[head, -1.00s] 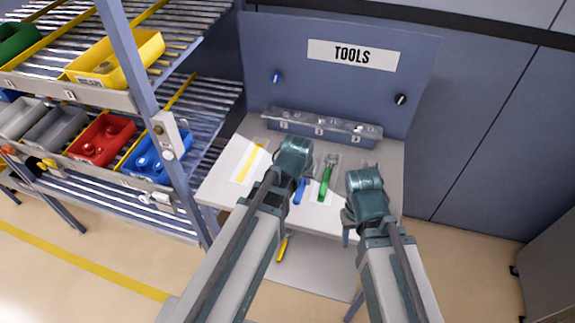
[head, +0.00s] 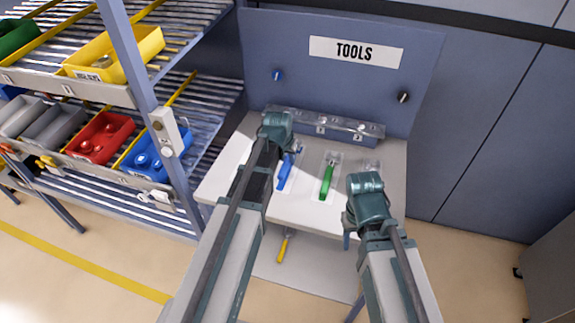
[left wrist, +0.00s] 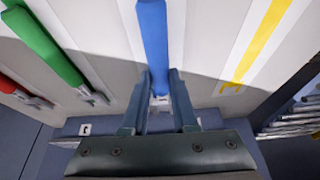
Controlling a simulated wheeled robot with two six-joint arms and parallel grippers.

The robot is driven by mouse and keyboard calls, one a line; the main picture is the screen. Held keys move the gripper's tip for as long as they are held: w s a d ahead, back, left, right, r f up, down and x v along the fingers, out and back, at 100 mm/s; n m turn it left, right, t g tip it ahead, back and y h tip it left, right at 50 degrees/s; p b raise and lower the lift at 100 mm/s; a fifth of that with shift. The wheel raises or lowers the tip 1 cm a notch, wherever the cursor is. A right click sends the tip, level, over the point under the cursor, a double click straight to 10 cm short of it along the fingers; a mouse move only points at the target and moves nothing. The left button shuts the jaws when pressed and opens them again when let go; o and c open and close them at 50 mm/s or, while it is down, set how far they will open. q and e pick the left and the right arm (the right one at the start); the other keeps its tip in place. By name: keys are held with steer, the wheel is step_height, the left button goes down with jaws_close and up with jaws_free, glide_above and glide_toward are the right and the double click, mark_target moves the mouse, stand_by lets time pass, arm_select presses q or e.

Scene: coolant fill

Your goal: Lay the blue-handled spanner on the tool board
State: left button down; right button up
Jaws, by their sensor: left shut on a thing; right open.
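The blue-handled spanner (head: 284,178) is in my left gripper (head: 281,146), above or on the pale worktop. In the left wrist view its blue handle (left wrist: 153,40) runs away from between the two fingers (left wrist: 160,85), which are shut on it near its metal end. I cannot tell whether it touches the surface. The pale tool board (left wrist: 205,50) under it bears a flat yellow tool-shaped mark (left wrist: 258,45) to the right. A green-handled tool (head: 327,180) lies to the right in the head view. My right gripper (head: 350,222) is open at the front right; its fingertips are barely visible.
A rack with a clear front (head: 345,130) stands at the back of the worktop, before an upright blue panel (head: 310,80) labelled TOOLS. A yellow-handled tool (head: 284,247) lies lower down. Shelving with coloured bins stands left. A red handle (left wrist: 12,87) shows in the wrist view.

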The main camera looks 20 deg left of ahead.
arm_select(q)
steer(key=shift+f+b, duration=0.65)
steer(key=shift+f, duration=0.55)
arm_select(e)
steer(key=shift+f, duration=1.2)
steer(key=shift+f, duration=0.1)
arm_select(q)
steer(key=shift+f, duration=0.25)
steer(key=c, duration=0.7)
jaws_free()
steer(key=shift+r, duration=0.1)
steer(key=shift+d, duration=0.1)
steer(key=shift+r, duration=0.15)
